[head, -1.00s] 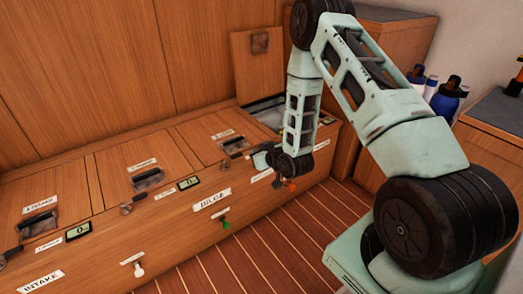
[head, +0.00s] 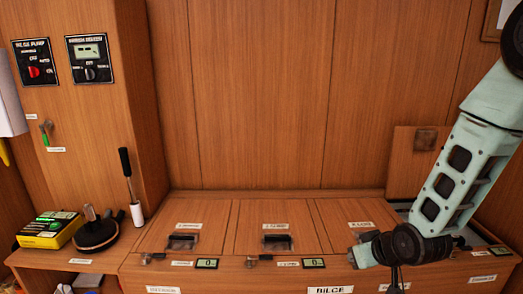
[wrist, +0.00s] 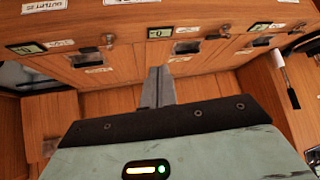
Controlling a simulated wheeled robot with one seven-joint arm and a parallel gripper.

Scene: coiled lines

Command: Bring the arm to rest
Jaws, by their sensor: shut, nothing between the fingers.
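My pale green arm comes down from the upper right in the head view. Its black wrist joint hangs over the front of the wooden locker bench (head: 215,226). My gripper (head: 356,258) is small and partly hidden there, close to the bench's front edge. In the wrist view, the two grey fingers of my gripper (wrist: 160,88) lie together with nothing between them. I cannot tell whether the fingertips touch the bench.
Several locker lids are shut; the rightmost locker is open, its lid (head: 416,160) standing against the back wall. Two panels (head: 33,62) hang above. The bench front carries small displays and latches.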

